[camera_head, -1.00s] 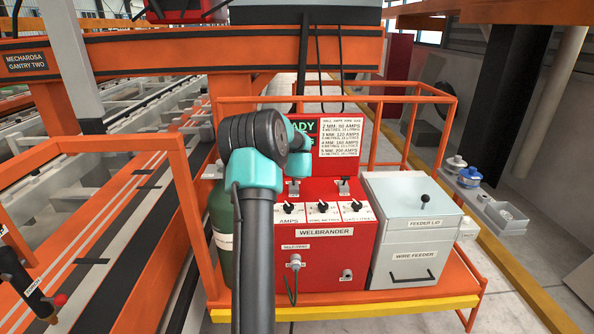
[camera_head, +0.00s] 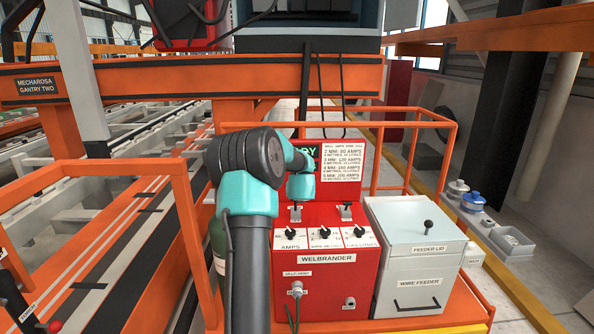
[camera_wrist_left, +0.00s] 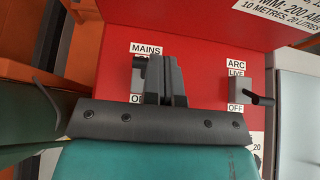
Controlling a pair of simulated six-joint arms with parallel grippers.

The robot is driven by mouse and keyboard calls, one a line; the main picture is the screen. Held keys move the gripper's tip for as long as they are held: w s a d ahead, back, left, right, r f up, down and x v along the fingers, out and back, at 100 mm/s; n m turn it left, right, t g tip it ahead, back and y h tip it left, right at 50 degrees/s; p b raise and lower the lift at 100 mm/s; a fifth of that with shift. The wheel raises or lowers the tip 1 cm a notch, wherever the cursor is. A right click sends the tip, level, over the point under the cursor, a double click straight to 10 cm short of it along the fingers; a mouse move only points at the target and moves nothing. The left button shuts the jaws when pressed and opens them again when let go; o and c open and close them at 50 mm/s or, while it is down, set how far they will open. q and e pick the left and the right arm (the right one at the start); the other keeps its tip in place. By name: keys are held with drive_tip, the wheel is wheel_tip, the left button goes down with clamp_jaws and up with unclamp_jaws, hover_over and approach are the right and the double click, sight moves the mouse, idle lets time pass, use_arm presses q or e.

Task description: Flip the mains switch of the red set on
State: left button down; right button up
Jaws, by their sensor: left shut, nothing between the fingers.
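The red welding set (camera_head: 325,275), labelled WELBRANDER, stands in the middle of the head view. Its mains switch (camera_head: 295,214) is at the left of the upper panel, just below my left wrist. In the left wrist view, the MAINS label (camera_wrist_left: 146,49) and part of the grey mains switch (camera_wrist_left: 138,74) show beside my left gripper (camera_wrist_left: 165,65). The gripper is shut and empty, its fingers over the switch. They hide its lever, so I cannot tell its position or whether they touch. The fingers are not clear in the head view. My right gripper is out of view.
The arc switch (camera_wrist_left: 259,97) is to the right of the mains switch, with LIVE above and OFF below. Three knobs (camera_head: 325,232) sit below the switches. A grey wire feeder (camera_head: 418,260) stands at right. Orange rails (camera_head: 420,125) surround the set.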

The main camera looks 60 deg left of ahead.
use_arm(q)
wheel_tip(320, 180, up, 10)
drive_tip(key=shift+s+d+f, duration=0.25)
drive_tip(key=shift+d, duration=0.15)
idle(0.6)
